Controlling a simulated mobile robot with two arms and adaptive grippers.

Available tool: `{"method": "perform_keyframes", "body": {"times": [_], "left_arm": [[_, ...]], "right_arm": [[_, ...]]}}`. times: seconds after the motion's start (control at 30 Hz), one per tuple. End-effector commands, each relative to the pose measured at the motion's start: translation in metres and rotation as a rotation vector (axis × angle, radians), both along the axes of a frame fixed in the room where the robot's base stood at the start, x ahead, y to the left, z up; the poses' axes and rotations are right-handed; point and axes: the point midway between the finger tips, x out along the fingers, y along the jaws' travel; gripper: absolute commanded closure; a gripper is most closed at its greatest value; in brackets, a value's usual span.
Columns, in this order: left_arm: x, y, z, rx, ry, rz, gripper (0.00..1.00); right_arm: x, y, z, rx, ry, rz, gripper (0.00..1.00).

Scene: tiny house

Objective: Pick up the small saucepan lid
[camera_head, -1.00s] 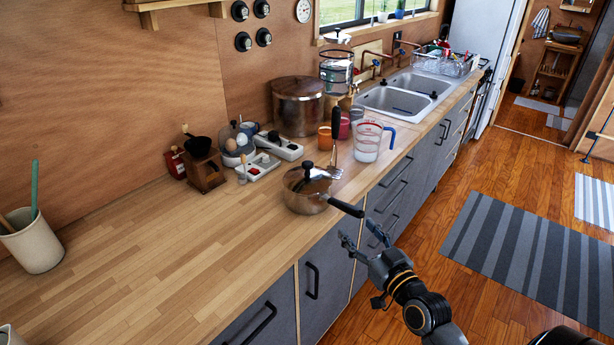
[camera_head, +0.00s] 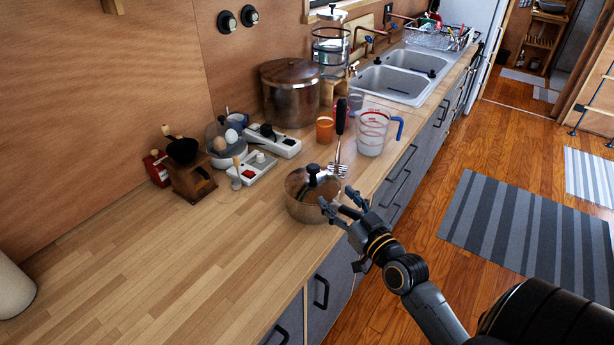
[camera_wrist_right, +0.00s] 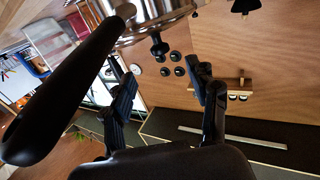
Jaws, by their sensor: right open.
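The small saucepan (camera_head: 300,209) stands on the wooden counter near its front edge. Its shiny lid (camera_head: 297,184), with a black knob, sits on top; the knob (camera_wrist_right: 158,46) also shows in the right wrist view, beyond my fingertips. My left gripper is not in view.
A large pot (camera_head: 290,97), a grinder (camera_head: 190,180) and a white tray (camera_head: 252,168) stand toward the wall. The counter (camera_head: 170,265) at front left is clear.

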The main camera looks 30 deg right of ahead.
Motion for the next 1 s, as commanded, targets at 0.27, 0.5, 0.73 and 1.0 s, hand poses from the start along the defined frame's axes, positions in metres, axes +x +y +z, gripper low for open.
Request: {"method": "perform_keyframes", "body": {"times": [0.27,0.5,0.73,1.0], "left_arm": [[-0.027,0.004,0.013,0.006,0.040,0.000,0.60],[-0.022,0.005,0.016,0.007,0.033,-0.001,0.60],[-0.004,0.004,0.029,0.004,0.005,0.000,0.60],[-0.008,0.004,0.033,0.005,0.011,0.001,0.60]], "right_arm": [[0.053,-0.003,0.004,0.001,-0.002,0.000,0.41],[0.077,-0.004,0.001,0.001,0.000,0.001,0.41],[0.101,-0.008,0.006,0.001,-0.002,0.001,0.41],[0.129,-0.010,0.004,0.000,0.000,0.000,0.41]]}}
